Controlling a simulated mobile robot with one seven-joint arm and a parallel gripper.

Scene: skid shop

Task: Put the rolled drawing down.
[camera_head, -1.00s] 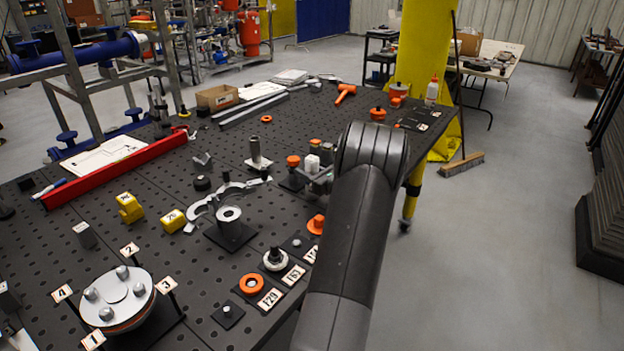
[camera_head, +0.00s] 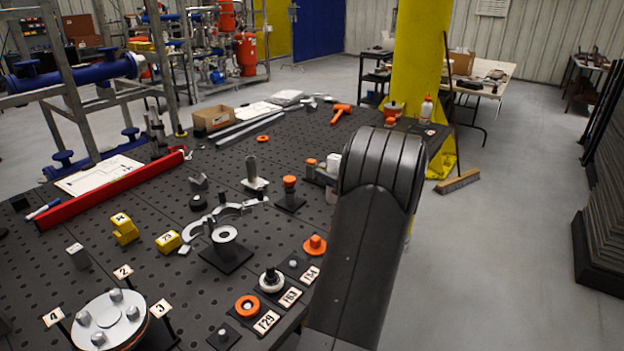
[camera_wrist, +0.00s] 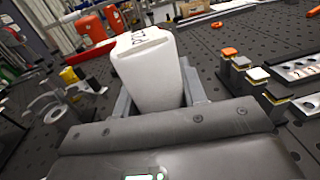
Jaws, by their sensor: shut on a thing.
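The rolled drawing (camera_wrist: 150,72) is a white roll with dark print on its upper end, seen close up in the wrist view. My gripper (camera_wrist: 155,98) is shut on it, with a grey finger on each side. The roll tilts slightly in that view and stands above the black bench. In the head view my arm hides most of the gripper. A small white piece (camera_head: 333,163) shows at the arm's left edge, probably the held roll. Its lower end is hidden.
The black perforated bench (camera_head: 120,205) carries a bolted flange (camera_head: 108,318), a red straightedge (camera_head: 115,187), yellow blocks (camera_head: 125,229), a curved clamp (camera_head: 228,212), numbered orange parts (camera_head: 248,307) and an orange hammer (camera_head: 341,113). A cardboard box (camera_head: 212,118) stands at the back. Bare bench shows between them.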

